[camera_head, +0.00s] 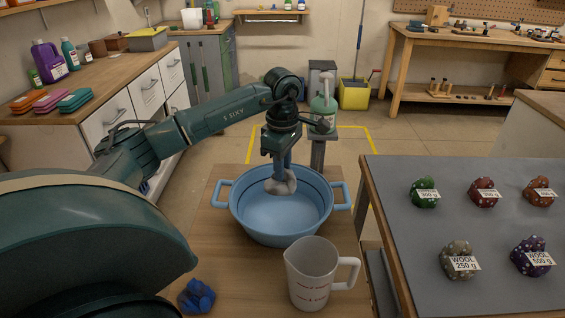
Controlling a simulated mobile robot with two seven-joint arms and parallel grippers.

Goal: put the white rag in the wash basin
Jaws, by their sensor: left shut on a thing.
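My left gripper (281,172) points down over the blue wash basin (261,230) and is shut on the white rag (281,184). The rag looks like a crumpled greyish-white bundle. In the picture it lies within the basin's opening, towards the back; I cannot tell whether it touches the basin. The basin is round with two side handles and stands on a wooden table. My right gripper is not in view.
A measuring jug (312,277) stands in front of the basin at the right. A crumpled blue cloth (197,296) lies at the front left. A grey-topped table (460,215) with several labelled wool balls is at the right. The wooden table (222,262) is bare left of the basin.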

